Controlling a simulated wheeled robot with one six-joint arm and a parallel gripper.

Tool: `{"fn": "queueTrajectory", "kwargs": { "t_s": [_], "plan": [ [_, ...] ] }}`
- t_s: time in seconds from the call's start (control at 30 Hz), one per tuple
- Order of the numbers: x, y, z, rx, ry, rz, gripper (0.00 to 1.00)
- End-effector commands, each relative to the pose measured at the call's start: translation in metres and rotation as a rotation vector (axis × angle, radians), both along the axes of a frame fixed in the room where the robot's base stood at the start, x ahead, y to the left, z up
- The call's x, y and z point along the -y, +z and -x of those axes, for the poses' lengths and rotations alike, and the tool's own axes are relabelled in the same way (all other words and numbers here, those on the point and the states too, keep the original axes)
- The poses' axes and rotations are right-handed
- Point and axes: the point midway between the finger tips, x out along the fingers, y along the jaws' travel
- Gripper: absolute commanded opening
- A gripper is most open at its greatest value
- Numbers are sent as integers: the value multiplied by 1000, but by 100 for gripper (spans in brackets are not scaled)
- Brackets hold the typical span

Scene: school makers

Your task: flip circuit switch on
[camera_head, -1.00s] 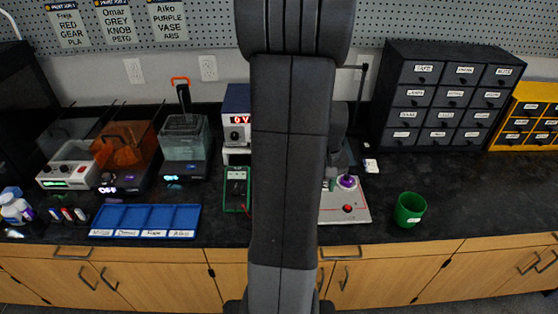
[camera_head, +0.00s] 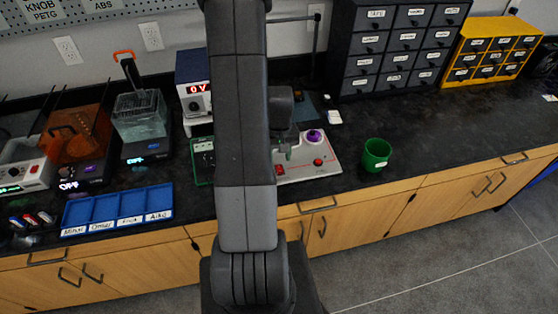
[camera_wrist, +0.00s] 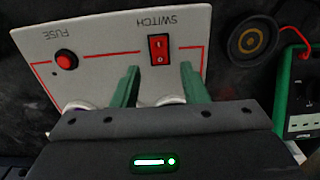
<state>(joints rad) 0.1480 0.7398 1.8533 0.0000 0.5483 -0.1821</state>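The white circuit board (camera_head: 328,170) sits on the dark counter, partly hidden behind my arm in the head view. In the wrist view the board (camera_wrist: 100,45) shows upside-down, with a red rocker switch (camera_wrist: 159,50) under the word SWITCH and a red round button (camera_wrist: 66,60) by FUSE. The switch is marked I and O; which side is pressed is hard to tell. My gripper (camera_wrist: 160,67) has two green fingers standing apart, with the switch between and just beyond their tips in the picture. Nothing is held. Contact with the switch is not visible.
A purple knob (camera_head: 314,136) stands on the board. A power supply (camera_head: 196,95) with a red display and a green meter (camera_head: 203,158) are to the left. A green cup (camera_head: 376,155) stands to the right. A black round part (camera_wrist: 254,38) lies beside the board.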

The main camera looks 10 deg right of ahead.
Motion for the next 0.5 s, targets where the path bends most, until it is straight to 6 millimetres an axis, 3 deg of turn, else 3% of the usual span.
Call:
{"fn": "queueTrajectory", "kwargs": {
  "t_s": [0.2, 0.5],
  "plan": [
    [0, -24, 1, -2, 0, 0, 40],
    [0, -33, 0, 0, 0, 0, 40]
  ]
}}
